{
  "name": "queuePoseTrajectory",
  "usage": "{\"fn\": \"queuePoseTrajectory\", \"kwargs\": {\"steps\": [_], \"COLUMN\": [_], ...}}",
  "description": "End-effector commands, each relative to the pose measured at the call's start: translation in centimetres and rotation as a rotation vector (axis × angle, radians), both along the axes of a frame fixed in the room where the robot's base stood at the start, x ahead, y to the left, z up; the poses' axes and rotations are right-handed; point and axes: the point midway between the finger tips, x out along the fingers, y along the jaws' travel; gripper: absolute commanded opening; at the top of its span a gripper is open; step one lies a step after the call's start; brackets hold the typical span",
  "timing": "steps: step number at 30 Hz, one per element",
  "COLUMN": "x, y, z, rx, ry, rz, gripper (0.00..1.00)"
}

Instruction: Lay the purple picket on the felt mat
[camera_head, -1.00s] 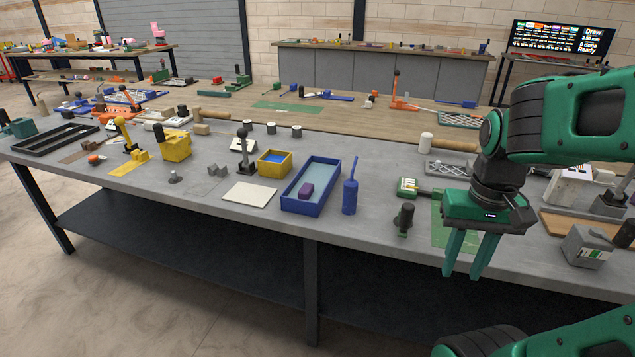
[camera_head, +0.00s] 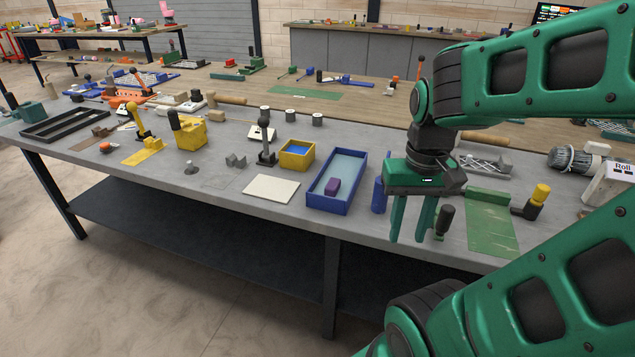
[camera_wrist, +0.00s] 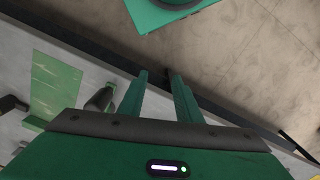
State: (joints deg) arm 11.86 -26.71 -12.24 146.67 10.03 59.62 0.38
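A small purple block (camera_head: 333,187), which looks like the purple picket, lies inside the blue-walled tray (camera_head: 345,210) on the grey bench. A flat cream square (camera_head: 271,188) lies on the bench left of the tray; it may be the felt mat, but I cannot tell its material. My gripper (camera_head: 407,238) points down near the bench's front edge, to the right of the blue tray. Its two green fingers are apart with nothing between them. In the wrist view the fingers (camera_wrist: 158,78) also show a gap, over the bench edge and floor. The purple block is not in the wrist view.
A blue upright bottle (camera_head: 379,195) stands between the tray and my gripper, partly hidden. A dark-handled tool (camera_head: 444,221) stands just right of the fingers. A yellow box (camera_head: 297,154) and a black lever tool (camera_head: 266,143) stand behind the cream square. A green sheet (camera_head: 490,222) lies at right.

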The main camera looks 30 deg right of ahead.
Motion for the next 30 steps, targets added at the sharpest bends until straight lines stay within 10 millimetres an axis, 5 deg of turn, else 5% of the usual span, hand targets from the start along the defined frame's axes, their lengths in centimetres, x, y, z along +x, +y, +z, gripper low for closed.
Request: {"fn": "queuePoseTrajectory", "kwargs": {"steps": [8,14,20,30], "x": [0.0,-0.6,3.3,12.9], "y": [0.0,-0.1,-0.8,-1.9], "z": [0.0,0.9,2.5,5.2], "rx": [0.000,-0.002,-0.006,0.017], "ry": [0.000,-0.018,-0.027,-0.045], "rz": [0.000,-0.048,-0.328,-0.996], "gripper": [0.31,0.69,0.69,0.69]}}
